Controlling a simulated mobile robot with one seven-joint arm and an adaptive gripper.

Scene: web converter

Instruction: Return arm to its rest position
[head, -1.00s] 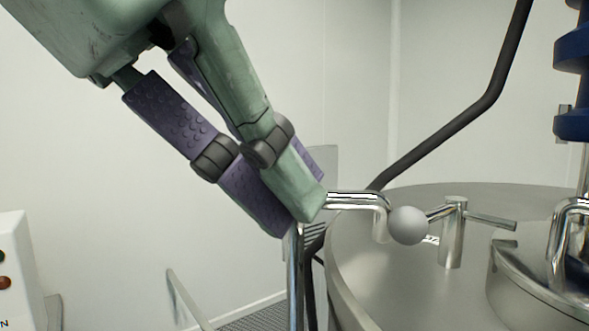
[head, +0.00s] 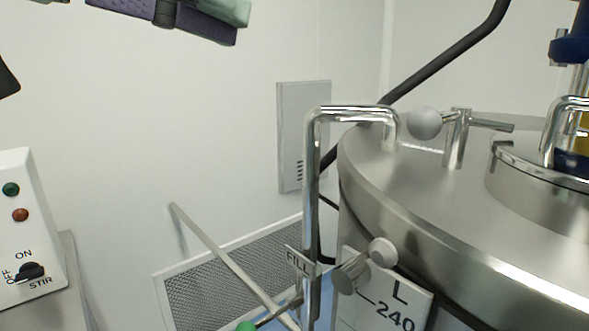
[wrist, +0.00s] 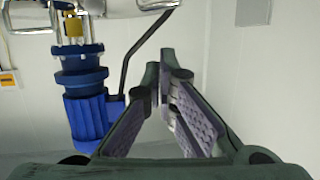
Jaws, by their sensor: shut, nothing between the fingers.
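My gripper (head: 235,22) shows at the top left of the head view, cut off by the upper edge. It is up in front of the white wall, well apart from the steel tank and its pipe. In the wrist view my gripper (wrist: 163,75) has its green and purple fingers drawn together at the tips, with nothing between them. The rest of my arm is mostly out of the head view.
A steel tank (head: 390,180) stands at right, with a bent pipe (head: 312,190) and a grey ball-ended handle (head: 425,122) on top. A control panel (head: 25,235) is at left. A blue motor (wrist: 85,110) shows in the wrist view. The wall area between is free.

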